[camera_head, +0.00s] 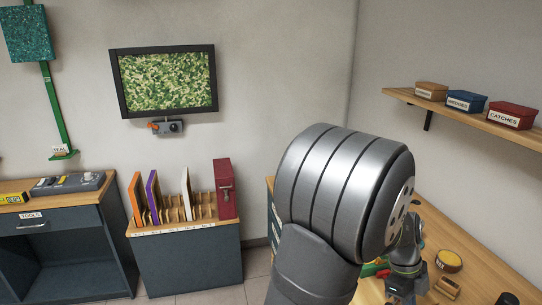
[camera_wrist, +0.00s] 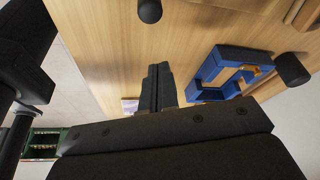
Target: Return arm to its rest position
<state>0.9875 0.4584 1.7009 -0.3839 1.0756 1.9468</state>
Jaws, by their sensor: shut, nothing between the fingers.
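My arm fills the centre and right of the head view, its large grey joint close to the camera. In the wrist view my gripper (camera_wrist: 158,88) shows its dark fingers together, with nothing between them. The fingers appear over the wooden bench top (camera_wrist: 105,45); I cannot tell the height above it. A blue block-like frame (camera_wrist: 208,74) is to the right of the fingers and apart from them. In the head view the arm hides much of the bench (camera_head: 480,268), and I cannot make out the fingertips there.
A round yellow-topped item (camera_head: 448,260) lies on the bench. A slotted rack cabinet (camera_head: 190,262) and a drawer cabinet (camera_head: 75,225) stand left.

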